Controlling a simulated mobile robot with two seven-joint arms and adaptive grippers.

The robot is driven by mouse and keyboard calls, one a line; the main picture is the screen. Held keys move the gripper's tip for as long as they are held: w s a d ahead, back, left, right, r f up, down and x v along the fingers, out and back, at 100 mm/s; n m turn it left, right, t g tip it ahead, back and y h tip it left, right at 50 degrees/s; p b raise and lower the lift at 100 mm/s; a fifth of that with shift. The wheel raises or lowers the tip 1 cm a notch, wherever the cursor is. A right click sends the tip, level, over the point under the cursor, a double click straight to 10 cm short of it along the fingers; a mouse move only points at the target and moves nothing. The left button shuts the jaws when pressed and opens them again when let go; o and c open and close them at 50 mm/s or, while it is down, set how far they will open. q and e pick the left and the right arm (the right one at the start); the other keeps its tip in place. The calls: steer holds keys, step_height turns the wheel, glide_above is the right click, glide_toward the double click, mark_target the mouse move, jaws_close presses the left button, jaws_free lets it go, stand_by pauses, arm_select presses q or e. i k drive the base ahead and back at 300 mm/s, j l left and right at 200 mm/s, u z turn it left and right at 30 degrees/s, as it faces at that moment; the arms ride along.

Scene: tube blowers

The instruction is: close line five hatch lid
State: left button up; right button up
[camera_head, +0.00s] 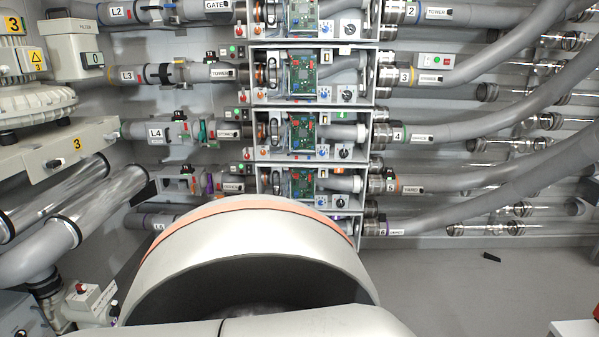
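The line five row runs below the L4 row. Its left pipe section (178,184) has purple and orange parts and a dark label near the rack. On the right, line five leaves the rack by a tag marked 5 (390,184) and a FARO-like label. A dark, tilted flat piece (143,193) shows at the left end of the line five pipe; I cannot tell whether it is the hatch lid. A large white rounded part of mine with an orange band fills the bottom middle and hides some lower pipework. Neither gripper is in view.
The rack (314,104) holds several bays with green circuit boards and knobs. Line L4 (155,132) lies above line five, and line six (396,230) below. Open floor (470,285) at right holds a small black piece (491,257).

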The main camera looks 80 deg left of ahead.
mark_target(152, 190)
steer(key=u, duration=3.55)
steer(key=i+u, duration=0.1)
steer(key=u, duration=0.3)
steer(key=i+l+u, duration=0.1)
steer(key=u, duration=0.35)
steer(key=i+l+u, duration=0.1)
steer(key=u, duration=0.3)
steer(key=i+l+u, duration=0.2)
steer(key=l+u, duration=0.2)
steer(key=l, duration=0.2)
steer(key=i+l+u, duration=0.2)
steer(key=l, duration=0.15)
steer(key=i+l+u, duration=0.15)
steer(key=l, duration=0.3)
steer(key=l+u, duration=0.15)
steer(key=l, duration=0.3)
steer(key=i+l, duration=0.1)
steer(key=l, duration=0.55)
steer(key=i+l, duration=0.1)
steer(key=l, duration=0.6)
steer(key=l+u, duration=0.1)
steer(key=l, duration=0.55)
steer(key=i, duration=0.05)
